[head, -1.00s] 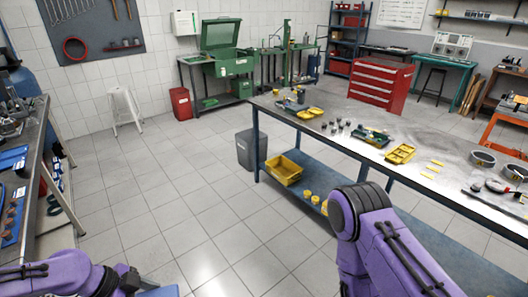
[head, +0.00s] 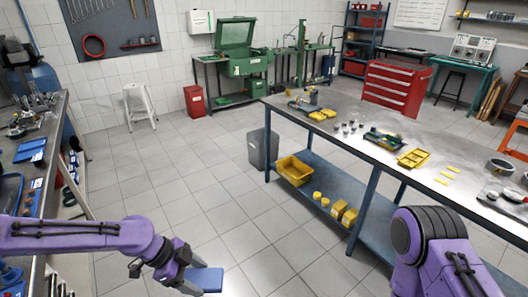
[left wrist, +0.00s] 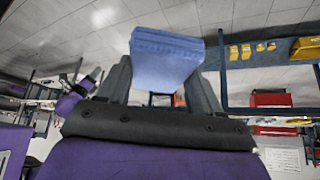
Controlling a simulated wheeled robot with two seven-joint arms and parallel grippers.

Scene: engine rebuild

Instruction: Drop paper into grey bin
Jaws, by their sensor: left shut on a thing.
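My left gripper (head: 184,279) is low in the head view, over open floor. It is shut on a blue folded stack (head: 206,278), likely the paper. The stack also shows between the two fingers in the left wrist view (left wrist: 165,58). The grey bin (head: 263,149) stands on the floor by the left end of the long workbench, well beyond my left gripper. Its inside is hard to see. My right arm shows at the lower right of the head view, but its gripper is out of view.
The long workbench (head: 340,140) has a lower shelf with a yellow crate (head: 294,172). A red bin (head: 194,101) and a white stool (head: 140,105) stand farther back. Another bench (head: 50,140) runs along the left. The tiled floor between is clear.

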